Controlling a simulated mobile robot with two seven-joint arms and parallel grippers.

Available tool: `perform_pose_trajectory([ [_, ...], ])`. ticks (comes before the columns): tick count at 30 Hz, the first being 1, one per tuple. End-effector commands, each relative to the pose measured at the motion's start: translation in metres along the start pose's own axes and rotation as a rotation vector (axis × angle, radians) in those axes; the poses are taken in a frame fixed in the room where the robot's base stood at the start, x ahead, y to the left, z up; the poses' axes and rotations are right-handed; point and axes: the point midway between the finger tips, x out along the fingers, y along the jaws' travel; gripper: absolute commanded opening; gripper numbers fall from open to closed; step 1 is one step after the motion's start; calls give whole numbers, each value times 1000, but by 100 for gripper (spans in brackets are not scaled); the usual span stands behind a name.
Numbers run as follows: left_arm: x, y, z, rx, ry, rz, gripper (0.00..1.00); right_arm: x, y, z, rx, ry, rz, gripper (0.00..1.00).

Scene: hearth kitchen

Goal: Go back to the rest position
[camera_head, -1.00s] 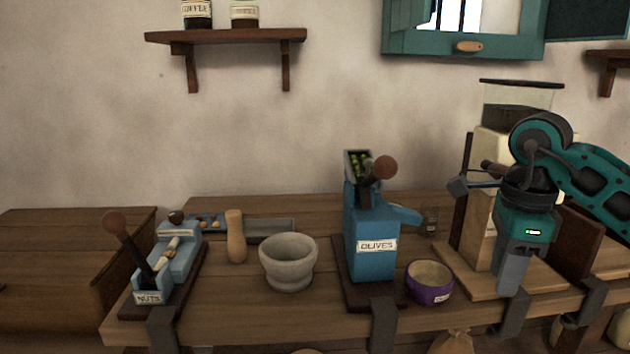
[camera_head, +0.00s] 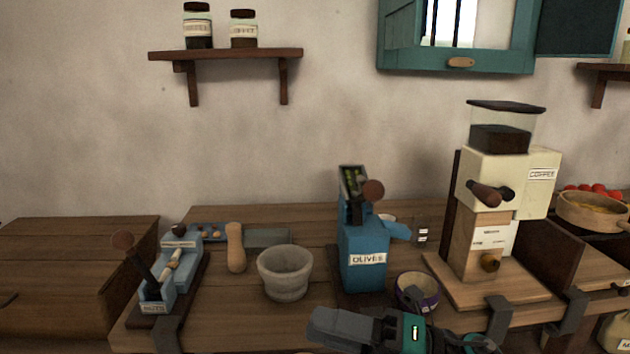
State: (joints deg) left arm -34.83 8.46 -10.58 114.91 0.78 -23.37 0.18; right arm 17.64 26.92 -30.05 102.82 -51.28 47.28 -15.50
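My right gripper (camera_head: 345,328) is low in the head view, in front of the counter's front edge and below the blue olives press. It points left, and its fingers look close together at this angle. Whether they are open or shut does not show, and no object is seen in it. Its arm runs off the bottom edge. My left gripper is not in view.
The wooden counter (camera_head: 230,325) holds a nuts press (camera_head: 168,270), a wooden pestle (camera_head: 236,250), a stone mortar (camera_head: 284,274), the olives press (camera_head: 364,260), a purple bowl (camera_head: 417,290) and a coffee grinder (camera_head: 490,215). Clamps (camera_head: 497,315) grip its front edge.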

Motion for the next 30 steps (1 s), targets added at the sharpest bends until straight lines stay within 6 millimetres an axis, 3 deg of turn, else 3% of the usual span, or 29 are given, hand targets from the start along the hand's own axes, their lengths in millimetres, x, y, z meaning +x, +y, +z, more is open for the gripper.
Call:
perform_pose_trajectory([
  [5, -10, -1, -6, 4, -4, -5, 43, -34, -18, 21, 465, -480, 112, 35],
  [9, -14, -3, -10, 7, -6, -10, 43, -88, -61, 14, 846, -858, 147, 35],
  [11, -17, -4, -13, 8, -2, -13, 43, -115, -83, -1, 1013, -1019, 151, 35],
  [15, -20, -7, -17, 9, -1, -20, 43, -173, -128, -60, 1373, -1363, 138, 35],
  [18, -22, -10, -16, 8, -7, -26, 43, -200, -147, -104, 1560, -1538, 121, 35],
  [21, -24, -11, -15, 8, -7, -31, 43, -216, -156, -135, 1677, -1647, 107, 35],
  [24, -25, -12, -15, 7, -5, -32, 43, -223, -160, -152, 1737, -1703, 100, 35],
  [30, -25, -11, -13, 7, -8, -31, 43, -225, -161, -156, 1752, -1717, 97, 35],
])
